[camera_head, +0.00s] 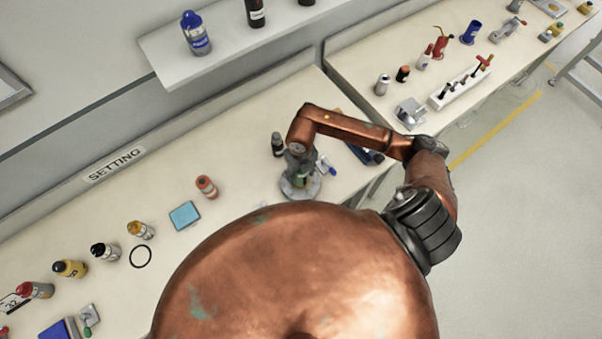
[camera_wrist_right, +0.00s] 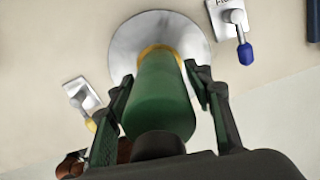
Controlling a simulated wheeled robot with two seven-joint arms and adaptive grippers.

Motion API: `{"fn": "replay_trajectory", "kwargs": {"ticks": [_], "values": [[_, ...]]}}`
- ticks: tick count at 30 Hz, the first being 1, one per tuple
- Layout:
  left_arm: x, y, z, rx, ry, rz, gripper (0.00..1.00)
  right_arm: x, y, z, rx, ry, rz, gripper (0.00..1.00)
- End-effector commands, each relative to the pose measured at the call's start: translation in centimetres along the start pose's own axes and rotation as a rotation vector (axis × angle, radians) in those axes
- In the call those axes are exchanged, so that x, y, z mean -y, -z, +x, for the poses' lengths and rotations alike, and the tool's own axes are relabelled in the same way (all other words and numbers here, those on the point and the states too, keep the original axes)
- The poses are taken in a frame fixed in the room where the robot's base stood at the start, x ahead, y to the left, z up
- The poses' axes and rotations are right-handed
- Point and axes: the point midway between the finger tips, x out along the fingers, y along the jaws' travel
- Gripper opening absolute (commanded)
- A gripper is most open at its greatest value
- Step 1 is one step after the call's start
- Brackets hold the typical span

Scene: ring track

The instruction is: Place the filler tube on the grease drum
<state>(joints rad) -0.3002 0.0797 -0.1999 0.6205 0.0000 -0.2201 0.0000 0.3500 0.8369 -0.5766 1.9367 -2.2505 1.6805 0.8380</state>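In the right wrist view a green cylinder with a yellow ring at its far end, seemingly the filler tube (camera_wrist_right: 162,100), stands over a round silver disc (camera_wrist_right: 124,48). I cannot tell if it touches the disc, or which part is the grease drum. My right gripper (camera_wrist_right: 158,72) has a finger on each side of the green cylinder, with narrow gaps showing beside it, so it looks open around it. In the head view my right gripper (camera_head: 299,160) is above the silver disc (camera_head: 314,188) on the bench. My left gripper is not in view.
A yellow-tipped plate (camera_wrist_right: 80,92) is near the left finger.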

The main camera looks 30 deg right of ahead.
Motion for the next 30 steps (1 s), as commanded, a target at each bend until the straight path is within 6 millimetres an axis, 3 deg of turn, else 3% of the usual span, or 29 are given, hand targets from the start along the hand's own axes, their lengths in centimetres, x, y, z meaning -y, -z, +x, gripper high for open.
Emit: {"fn": "replay_trajectory", "kwargs": {"ticks": [14, 17, 30], "values": [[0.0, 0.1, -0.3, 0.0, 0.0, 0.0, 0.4, 0.0, -0.1, -0.6, 0.002, -0.001, 0.0, 0.56], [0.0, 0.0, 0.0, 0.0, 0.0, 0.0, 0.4, 0.1, -0.2, -1.8, 0.004, 0.001, 0.001, 0.56], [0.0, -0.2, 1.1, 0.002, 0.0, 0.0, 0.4, 0.0, -0.1, -10.5, 0.004, 0.0, -0.001, 0.56]]}}
